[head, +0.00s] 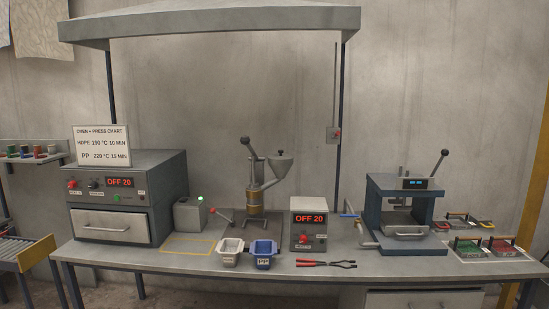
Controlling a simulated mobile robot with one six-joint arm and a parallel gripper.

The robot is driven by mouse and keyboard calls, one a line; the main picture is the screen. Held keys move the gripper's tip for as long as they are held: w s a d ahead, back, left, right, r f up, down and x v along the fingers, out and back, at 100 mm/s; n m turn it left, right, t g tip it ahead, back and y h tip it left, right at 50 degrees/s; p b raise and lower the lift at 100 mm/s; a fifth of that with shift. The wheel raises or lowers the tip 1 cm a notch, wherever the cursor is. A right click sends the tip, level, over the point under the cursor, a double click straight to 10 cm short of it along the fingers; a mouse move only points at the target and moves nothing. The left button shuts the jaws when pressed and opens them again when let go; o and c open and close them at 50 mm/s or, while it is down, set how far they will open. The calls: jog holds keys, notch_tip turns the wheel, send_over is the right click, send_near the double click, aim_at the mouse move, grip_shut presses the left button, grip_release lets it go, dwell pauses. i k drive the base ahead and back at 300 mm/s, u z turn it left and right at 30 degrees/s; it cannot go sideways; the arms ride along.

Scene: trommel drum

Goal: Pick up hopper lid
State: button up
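A grey cone-shaped hopper (279,170) stands on the injection machine (255,185) in the middle of the bench, in the head view. A flat grey hopper lid (280,157) with a small knob on top appears to sit on the hopper's mouth. It is small in the picture, so I cannot tell how closely it fits. My gripper is not in view, and nothing visible touches the lid.
The machine's lever (248,146) rises just left of the hopper. A control box (308,226) stands to the right, and white (230,257) and blue (263,261) tubs sit in front. Red-handled tongs (312,263) lie near the front edge. A hood (210,22) hangs above.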

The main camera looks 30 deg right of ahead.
aim_at(280, 156)
jog(key=i, duration=0.85)
jog(key=z, duration=0.05)
